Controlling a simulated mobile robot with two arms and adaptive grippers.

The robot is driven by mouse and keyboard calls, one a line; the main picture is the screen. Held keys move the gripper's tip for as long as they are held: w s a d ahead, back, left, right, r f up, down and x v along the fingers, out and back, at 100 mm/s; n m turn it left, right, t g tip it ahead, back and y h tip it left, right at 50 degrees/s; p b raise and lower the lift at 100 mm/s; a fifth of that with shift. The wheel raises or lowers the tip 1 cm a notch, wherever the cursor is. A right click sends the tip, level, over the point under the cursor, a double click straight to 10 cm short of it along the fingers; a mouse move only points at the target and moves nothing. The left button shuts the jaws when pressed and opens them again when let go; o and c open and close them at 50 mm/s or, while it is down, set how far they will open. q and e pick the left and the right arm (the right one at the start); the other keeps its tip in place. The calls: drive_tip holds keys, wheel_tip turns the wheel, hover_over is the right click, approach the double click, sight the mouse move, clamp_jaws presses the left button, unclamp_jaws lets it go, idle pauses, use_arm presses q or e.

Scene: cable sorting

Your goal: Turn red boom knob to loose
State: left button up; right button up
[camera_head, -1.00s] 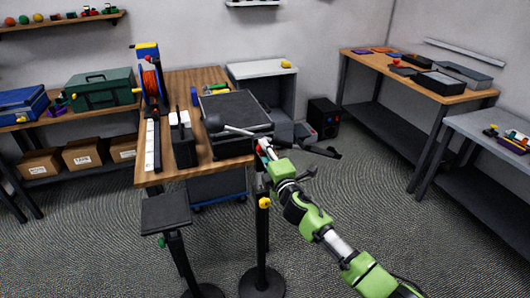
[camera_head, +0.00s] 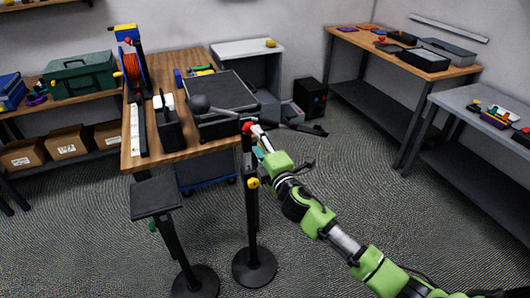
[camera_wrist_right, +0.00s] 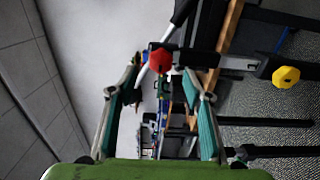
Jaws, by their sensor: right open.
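The red boom knob (camera_head: 247,128) sits at the top of a black stand (camera_head: 251,225), at the front right corner of the wooden table. In the right wrist view the red knob (camera_wrist_right: 160,61) is ahead of the fingertips, between them. My right gripper (camera_head: 258,132) comes in from the lower right and is close to the knob. Its two fingers (camera_wrist_right: 163,82) are spread and hold nothing. I cannot tell whether a finger touches the knob. A yellow knob (camera_head: 253,183) is lower on the stand and shows in the wrist view (camera_wrist_right: 286,77). My left gripper is out of view.
The boom (camera_head: 223,112) with a dark ball end reaches left over the wooden table (camera_head: 190,152). A black tray (camera_head: 222,95) lies on the table. A second stand with a square black plate (camera_head: 156,197) is at left. Floor at right is clear.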

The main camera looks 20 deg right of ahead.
drive_tip(key=s, duration=0.6)
drive_tip(key=shift+d, duration=0.1)
drive_tip(key=s+d+f+m+g+h, duration=0.1)
drive_tip(key=s+d+f+m+g, duration=0.1)
drive_tip(key=f, duration=0.8)
drive_tip(key=s+d+f+m+g, duration=0.1)
drive_tip(key=f+m+g, duration=0.1)
drive_tip(key=f, duration=0.9)
drive_tip(key=s+d+f+m+g, duration=0.1)
drive_tip(key=s+f+m+g, duration=0.15)
drive_tip(key=s+f, duration=0.6)
drive_tip(key=s+d+f+m+g, duration=0.1)
drive_tip(key=s+f+m+g, duration=0.15)
drive_tip(key=s+f, duration=0.65)
drive_tip(key=s+a+f+m+g, duration=0.1)
drive_tip(key=s+f+m+g, duration=0.1)
drive_tip(key=s+f, duration=0.5)
drive_tip(key=s+a+f+m+g, duration=0.2)
drive_tip(key=s+f, duration=0.6)
drive_tip(key=s, duration=0.9)
drive_tip(key=s+a+f+m+g, duration=0.1)
drive_tip(key=s+f+m+g, duration=0.2)
drive_tip(key=s+f, duration=0.5)
drive_tip(key=s+g, duration=0.1)
drive_tip(key=s, duration=0.3)
drive_tip(key=shift+a, duration=0.3)
